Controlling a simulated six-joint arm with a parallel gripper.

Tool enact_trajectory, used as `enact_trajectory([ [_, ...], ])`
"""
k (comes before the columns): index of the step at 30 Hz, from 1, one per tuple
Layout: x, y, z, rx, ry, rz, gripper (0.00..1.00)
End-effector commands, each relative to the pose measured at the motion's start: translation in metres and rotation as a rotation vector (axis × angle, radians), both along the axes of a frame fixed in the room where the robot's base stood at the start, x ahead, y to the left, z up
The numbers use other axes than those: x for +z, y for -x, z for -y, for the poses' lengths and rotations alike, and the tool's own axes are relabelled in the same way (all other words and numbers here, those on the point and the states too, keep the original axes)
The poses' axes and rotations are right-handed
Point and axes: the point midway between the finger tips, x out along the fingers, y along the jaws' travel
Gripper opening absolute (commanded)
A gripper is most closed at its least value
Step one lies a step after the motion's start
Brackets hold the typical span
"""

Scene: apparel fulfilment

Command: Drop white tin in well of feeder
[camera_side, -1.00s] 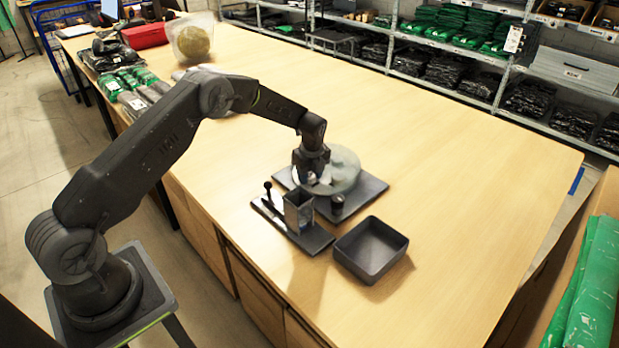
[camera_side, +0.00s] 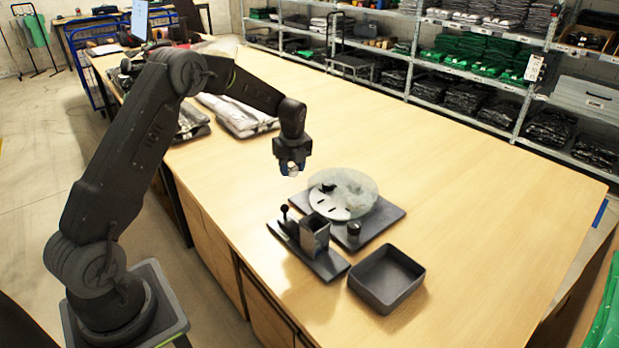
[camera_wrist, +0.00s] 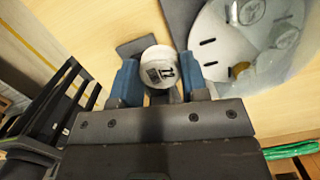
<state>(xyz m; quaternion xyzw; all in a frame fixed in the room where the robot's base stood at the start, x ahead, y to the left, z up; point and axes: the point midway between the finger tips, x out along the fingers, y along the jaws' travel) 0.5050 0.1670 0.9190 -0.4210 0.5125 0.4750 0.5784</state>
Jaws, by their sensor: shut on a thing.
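The white tin (camera_wrist: 158,68) is clamped between the blue fingers of my gripper (camera_side: 291,168), with its round top and a dark printed label showing in the wrist view. My gripper holds it in the air above the table, behind and left of the feeder. The feeder (camera_side: 322,262) is a dark base plate with an upright square well (camera_side: 314,235) and a ball-topped lever (camera_side: 285,210). The well's inside is too small to make out. A pale round disc (camera_side: 343,192) with dark slots sits on a dark plate behind the feeder; a clear cover lies over part of it.
An empty dark open tray (camera_side: 387,278) stands right of the feeder, near the front edge. A short dark knob (camera_side: 353,232) stands beside the well. Grey packs (camera_side: 238,115) lie at the back left. The table's right side is clear.

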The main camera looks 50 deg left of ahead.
Motion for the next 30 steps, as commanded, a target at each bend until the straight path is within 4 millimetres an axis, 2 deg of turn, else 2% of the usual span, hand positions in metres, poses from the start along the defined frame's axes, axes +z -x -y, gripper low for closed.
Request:
enact_trajectory([
  [2, 0.006, 0.005, -0.006, 0.001, 0.0, 0.001, 0.18],
  [4, 0.009, 0.008, -0.004, -0.002, 0.0, 0.0, 0.18],
  [7, 0.014, 0.011, 0.015, -0.006, 0.001, 0.0, 0.18],
  [11, 0.023, 0.018, 0.06, -0.011, 0.001, 0.0, 0.18],
  [15, 0.03, 0.033, 0.113, -0.009, 0.001, 0.001, 0.18],
  [18, 0.035, 0.046, 0.143, -0.007, 0.001, 0.0, 0.18],
  [21, 0.037, 0.056, 0.163, -0.004, 0.001, 0.0, 0.18],
  [24, 0.038, 0.063, 0.175, -0.002, 0.0, 0.001, 0.18],
  [30, 0.028, 0.066, 0.178, 0.0, -0.001, -0.003, 0.18],
])
